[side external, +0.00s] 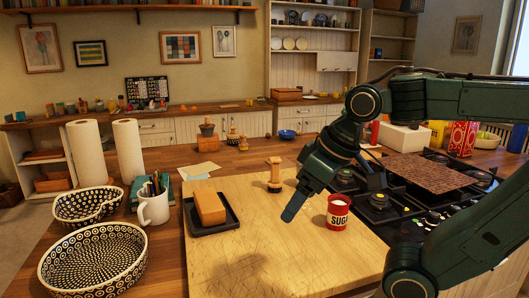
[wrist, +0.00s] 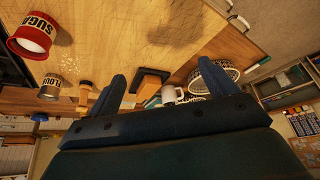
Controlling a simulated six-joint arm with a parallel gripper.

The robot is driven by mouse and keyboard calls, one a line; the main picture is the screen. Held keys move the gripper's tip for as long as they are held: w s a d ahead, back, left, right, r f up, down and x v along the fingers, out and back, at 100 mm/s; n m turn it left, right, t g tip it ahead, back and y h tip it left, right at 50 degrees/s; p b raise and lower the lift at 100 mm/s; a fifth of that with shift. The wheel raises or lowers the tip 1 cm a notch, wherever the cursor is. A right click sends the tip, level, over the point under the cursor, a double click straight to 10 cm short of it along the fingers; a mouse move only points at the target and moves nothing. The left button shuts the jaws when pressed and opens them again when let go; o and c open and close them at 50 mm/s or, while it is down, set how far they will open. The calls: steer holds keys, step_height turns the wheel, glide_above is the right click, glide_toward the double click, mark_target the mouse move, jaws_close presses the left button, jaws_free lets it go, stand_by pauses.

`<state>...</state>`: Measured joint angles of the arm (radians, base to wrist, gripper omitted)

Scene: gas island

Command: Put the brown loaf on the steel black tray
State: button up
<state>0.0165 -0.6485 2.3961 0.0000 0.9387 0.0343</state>
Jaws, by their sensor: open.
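The brown loaf (side external: 210,207) lies on the steel black tray (side external: 226,223), inside its rim, on the left part of the wooden board. My gripper (side external: 292,212) is above the board, to the right of the tray and apart from the loaf. In the wrist view my gripper (wrist: 160,72) has its two fingers spread wide, with nothing held.
A red sugar tin (side external: 338,212) stands right of my gripper. A wooden pepper mill (side external: 274,175) stands behind it. A white mug (side external: 153,207) and patterned baskets (side external: 93,262) are left of the board. A stove (side external: 415,185) is at right. The board's front is clear.

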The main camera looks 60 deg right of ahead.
steer(key=shift+s+a+f+n, duration=0.1)
steer(key=shift+s+f+n, duration=0.05)
steer(key=shift+s+f, duration=0.45)
steer(key=shift+s+a+f+n, duration=0.15)
steer(key=shift+s+f, duration=0.2)
steer(key=shift+s, duration=0.3)
